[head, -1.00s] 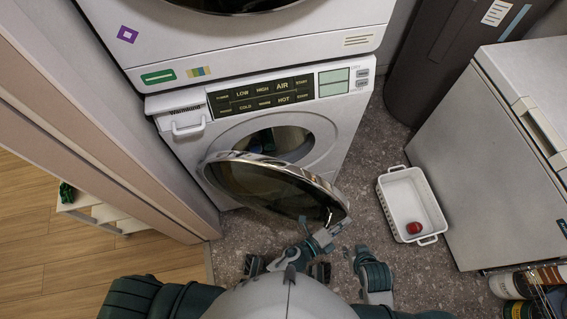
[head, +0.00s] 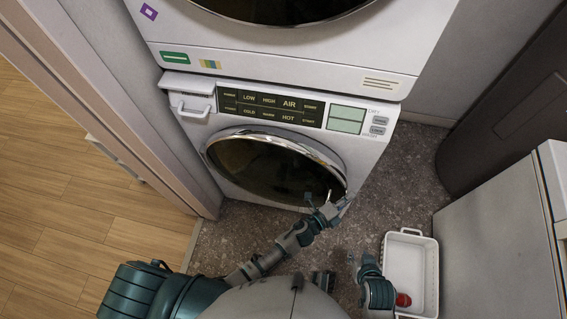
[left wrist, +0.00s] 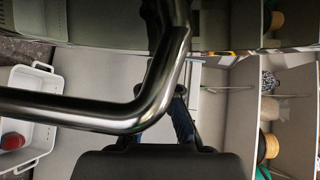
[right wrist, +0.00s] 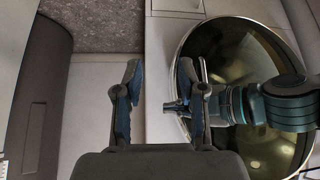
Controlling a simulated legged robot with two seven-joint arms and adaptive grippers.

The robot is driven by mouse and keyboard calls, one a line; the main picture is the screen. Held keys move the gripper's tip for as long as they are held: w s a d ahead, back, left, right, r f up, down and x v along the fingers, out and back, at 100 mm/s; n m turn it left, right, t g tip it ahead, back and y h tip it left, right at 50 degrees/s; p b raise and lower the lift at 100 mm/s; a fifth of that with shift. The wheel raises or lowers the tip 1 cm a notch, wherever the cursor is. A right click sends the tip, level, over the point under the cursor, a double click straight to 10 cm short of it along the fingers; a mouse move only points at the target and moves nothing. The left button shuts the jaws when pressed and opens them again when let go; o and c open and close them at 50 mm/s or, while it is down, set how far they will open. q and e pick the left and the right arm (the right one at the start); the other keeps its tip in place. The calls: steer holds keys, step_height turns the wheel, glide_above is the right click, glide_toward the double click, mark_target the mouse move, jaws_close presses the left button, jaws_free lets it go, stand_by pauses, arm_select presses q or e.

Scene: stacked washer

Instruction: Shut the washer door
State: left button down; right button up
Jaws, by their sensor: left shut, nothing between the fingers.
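The washer door (head: 265,168), a dark round glass with a chrome rim, lies close against the front of the lower washer (head: 375,150). I cannot tell whether it is flush or latched. My left gripper (head: 338,204) is shut and empty at the door's lower right edge, by its handle. In the left wrist view a curved metal bar (left wrist: 75,108) crosses in front of the left fingers and partly hides them. My right gripper (right wrist: 158,85) is open and empty, low in front of the washer, apart from the door. The door also shows in the right wrist view (right wrist: 225,50).
A white basket (head: 412,245) with a red object (head: 403,299) stands on the floor at right, close to my right gripper. A white chest (head: 490,225) and a dark bin (head: 510,115) stand at right. A wall edge (head: 120,110) is at left. Grey floor is clear before the washer.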

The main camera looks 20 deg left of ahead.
arm_select(q)
steer(key=w, duration=0.1)
steer(key=w+b, duration=0.1)
steer(key=w, duration=0.1)
steer(key=shift+a+f+n+t, duration=0.1)
steer(key=shift+a+n+t, duration=0.3)
steer(key=shift+w+a+r+n+y, duration=0.15)
steer(key=shift+w+a+y, duration=0.15)
steer(key=shift+a, duration=0.25)
steer(key=shift+w+a+r+n+y, duration=0.1)
steer(key=shift+w+a+n+y, duration=0.1)
steer(key=shift+w+a, duration=0.4)
steer(key=shift+a, duration=0.1)
steer(key=shift+d+r+t, duration=0.2)
steer(key=shift+r+t, duration=0.05)
steer(key=shift+t, duration=0.05)
steer(key=shift+d, duration=0.9)
steer(key=shift+w+a+f, duration=0.2)
steer(key=shift+a, duration=0.3)
arm_select(e)
steer(key=w+a+r+t, duration=0.3)
steer(key=w+a+t, duration=0.1)
steer(key=w, duration=0.1)
steer(key=shift+w+y, duration=0.25)
steer(key=shift+y, duration=0.15)
arm_select(q)
steer(key=shift+s+d, duration=0.1)
steer(key=shift+d, duration=0.05)
arm_select(e)
steer(key=shift+s+d, duration=0.1)
